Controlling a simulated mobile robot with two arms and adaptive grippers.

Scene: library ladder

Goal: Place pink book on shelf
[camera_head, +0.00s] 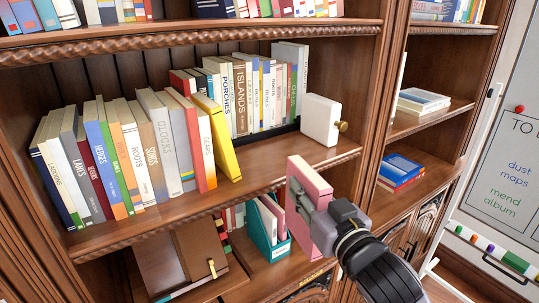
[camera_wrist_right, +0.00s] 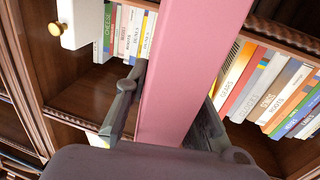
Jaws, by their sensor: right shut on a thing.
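The pink book (camera_head: 312,183) is upright in my right gripper (camera_head: 310,205), in front of the bookcase and just below the front edge of the middle shelf (camera_head: 270,178) in the head view. In the right wrist view the pink book (camera_wrist_right: 180,70) runs up between the two fingers of the right gripper (camera_wrist_right: 170,110), which are shut on it. The shelf holds a row of books at left, a leaning yellow book (camera_head: 218,140) and a second row further back. My left gripper is not in view.
A white box with a brass knob (camera_head: 320,119) stands at the shelf's right end. Bare shelf lies before the back row. Below are a teal file box (camera_head: 268,232) with pink items and a brown case (camera_head: 190,255). A whiteboard (camera_head: 510,150) stands at right.

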